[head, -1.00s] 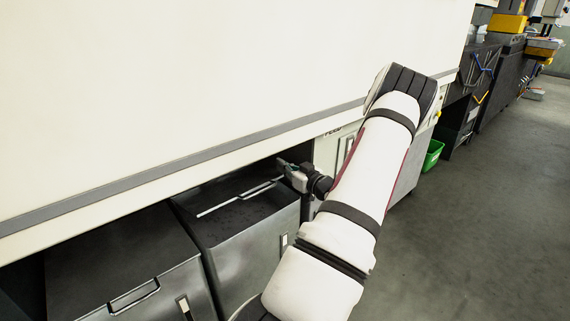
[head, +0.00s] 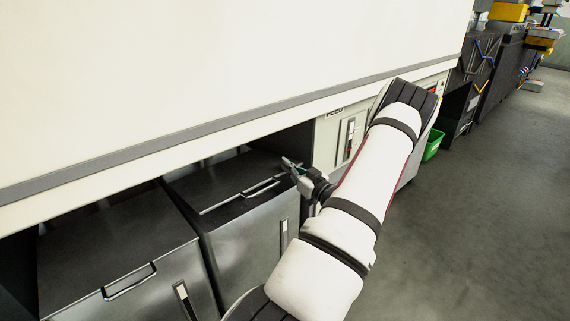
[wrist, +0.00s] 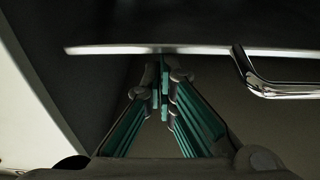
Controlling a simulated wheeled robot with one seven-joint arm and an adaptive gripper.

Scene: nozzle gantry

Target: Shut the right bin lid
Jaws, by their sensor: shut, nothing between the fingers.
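The right bin (head: 245,255) is a dark metal box under the machine. Its dark lid (head: 215,183) has a bright front edge and a chrome handle (head: 262,189). The lid edge lies back from the bin's front rim, with a dark strip between them, so the lid looks not fully flush. My gripper (head: 290,163) is at the lid's far right corner. In the wrist view my gripper's fingers (wrist: 164,85) are shut and empty, by the bright lid edge (wrist: 195,49), left of the handle (wrist: 275,88). Whether they touch the lid is unclear.
A left bin (head: 120,265) with its own handle stands beside the right one, its lid looking flat. The cream machine body (head: 230,80) overhangs both bins closely. A panel (head: 345,140) stands right of the opening. Open floor (head: 470,200) lies to the right.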

